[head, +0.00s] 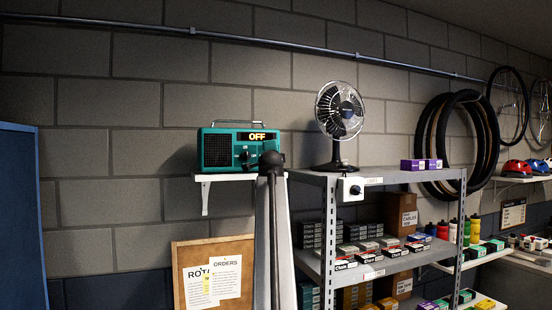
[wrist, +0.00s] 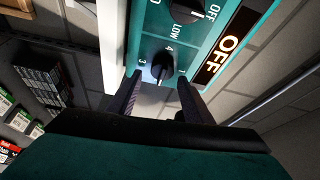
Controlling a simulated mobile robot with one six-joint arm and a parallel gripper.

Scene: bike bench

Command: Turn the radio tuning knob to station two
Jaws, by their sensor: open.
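The teal radio (head: 217,150) stands on a small white wall shelf (head: 205,178); its display reads OFF. In the wrist view, the radio's front is close and turned, with a dark numbered knob (wrist: 160,62) bearing a pale pointer line. The digits 3 and 4 are readable around it. My gripper (wrist: 160,80) is open, its fingertips at either side of this knob; I cannot tell whether they touch it. A second knob (wrist: 187,10) with a LOW mark is at the top edge. In the head view, my dark arm end covers the radio's lower right.
A grey metal shelf (head: 367,178) stands right of the radio, carrying a fan (head: 340,108), a small white box with a black knob (head: 350,188) and purple boxes. A cork board (head: 190,262) is below the radio. A blue panel (head: 18,215) stands at the left.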

